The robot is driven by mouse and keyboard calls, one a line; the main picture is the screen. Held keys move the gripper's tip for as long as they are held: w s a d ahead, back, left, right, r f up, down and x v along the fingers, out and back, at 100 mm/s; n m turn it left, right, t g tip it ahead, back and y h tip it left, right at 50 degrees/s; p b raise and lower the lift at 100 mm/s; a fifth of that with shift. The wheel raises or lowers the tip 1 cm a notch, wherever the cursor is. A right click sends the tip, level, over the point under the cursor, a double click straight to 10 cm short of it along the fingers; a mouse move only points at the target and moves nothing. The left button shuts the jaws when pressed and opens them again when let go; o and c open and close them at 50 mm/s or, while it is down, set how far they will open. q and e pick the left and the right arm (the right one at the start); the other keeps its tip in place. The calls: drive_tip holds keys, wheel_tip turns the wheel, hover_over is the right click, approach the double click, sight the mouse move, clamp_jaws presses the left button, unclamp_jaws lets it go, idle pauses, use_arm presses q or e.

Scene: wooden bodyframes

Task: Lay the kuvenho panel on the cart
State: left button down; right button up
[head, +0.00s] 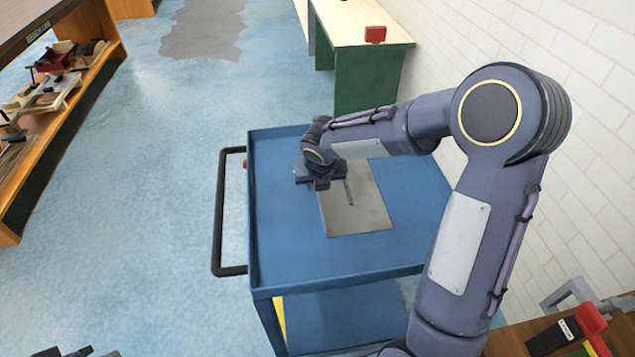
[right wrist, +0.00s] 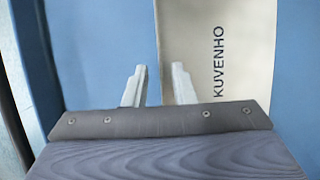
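The kuvenho panel (head: 357,205) is a flat grey-beige plate with dark lettering. It lies flat on the blue top of the cart (head: 285,235). In the right wrist view the panel (right wrist: 222,60) shows the word KUVENHO. My right gripper (head: 320,185) is over the panel's left edge in the head view. In the right wrist view its fingers (right wrist: 159,85) stand apart, with the panel's edge line between them and nothing gripped. My right forearm hides part of the panel's far end. A dark tip at the bottom left, likely my left gripper (head: 90,352), is mostly cut off.
The cart has a black handle (head: 218,215) on its left and a lower shelf. A white brick wall (head: 590,210) is close on the right. A green-sided bench (head: 368,80) stands behind, and a wooden shelf unit (head: 50,130) is at the left. Blue floor between is clear.

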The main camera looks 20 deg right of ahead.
drive_tip(key=p+v, duration=0.2)
drive_tip(key=v, duration=0.9)
drive_tip(key=s+a+m+y, duration=0.1)
drive_tip(key=s+m+y, duration=0.1)
drive_tip(key=s+m, duration=0.9)
drive_tip(key=s+a+m+t+y, duration=0.1)
drive_tip(key=s+m+y, duration=0.2)
drive_tip(key=s+m, duration=0.9)
drive_tip(key=m, duration=1.2)
drive_tip(key=shift+s+r, duration=0.2)
drive_tip(key=shift+r, duration=0.2)
wheel_tip(320, 180, up, 6)
drive_tip(key=p, duration=0.6)
drive_tip(key=shift+r, duration=0.15)
